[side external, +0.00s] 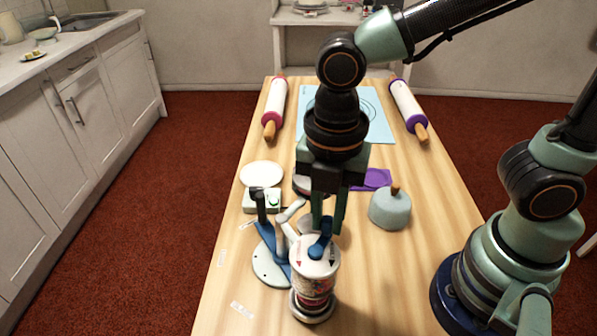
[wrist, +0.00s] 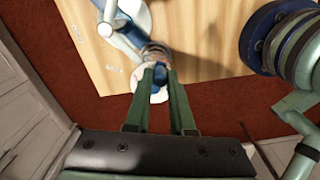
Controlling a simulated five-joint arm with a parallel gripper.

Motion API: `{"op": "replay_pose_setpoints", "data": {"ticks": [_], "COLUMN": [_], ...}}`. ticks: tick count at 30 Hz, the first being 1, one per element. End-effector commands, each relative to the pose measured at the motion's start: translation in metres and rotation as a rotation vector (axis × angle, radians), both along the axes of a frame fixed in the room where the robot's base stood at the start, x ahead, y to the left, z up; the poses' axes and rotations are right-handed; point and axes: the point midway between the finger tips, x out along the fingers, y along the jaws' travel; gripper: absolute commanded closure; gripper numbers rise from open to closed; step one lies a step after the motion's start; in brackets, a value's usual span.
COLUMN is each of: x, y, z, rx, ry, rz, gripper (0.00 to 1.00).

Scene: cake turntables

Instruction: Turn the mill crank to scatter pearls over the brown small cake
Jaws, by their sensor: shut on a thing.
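The mill (side external: 314,285) is a printed cylinder with a white top and a blue crank (side external: 318,250), at the front of the table. My gripper (side external: 327,228) points down over it, its green fingers shut on the crank's upright knob. In the wrist view my gripper (wrist: 162,68) has its two fingers on either side of the blue crank (wrist: 160,72), above the mill's white top (wrist: 143,78). No brown small cake can be made out clearly; a dark round thing (side external: 308,186) is mostly hidden behind my gripper.
A blue stand (side external: 268,236) on a pale disc is close left of the mill. A grey-blue dome (side external: 390,211) with a brown knob stands right. Rolling pins (side external: 275,104) (side external: 406,104) flank a light-blue mat (side external: 375,128).

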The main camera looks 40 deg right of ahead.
Motion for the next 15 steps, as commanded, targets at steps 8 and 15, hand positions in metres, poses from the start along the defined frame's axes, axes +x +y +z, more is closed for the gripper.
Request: {"op": "replay_pose_setpoints", "data": {"ticks": [8, 15], "x": [-0.0057, -0.011], "y": [-0.002, -0.0014], "z": [-0.0011, -0.0011], "rx": [-0.003, -0.002], "ry": [0.003, 0.002], "rz": [0.002, 0.004], "gripper": [1.0, 1.0]}}
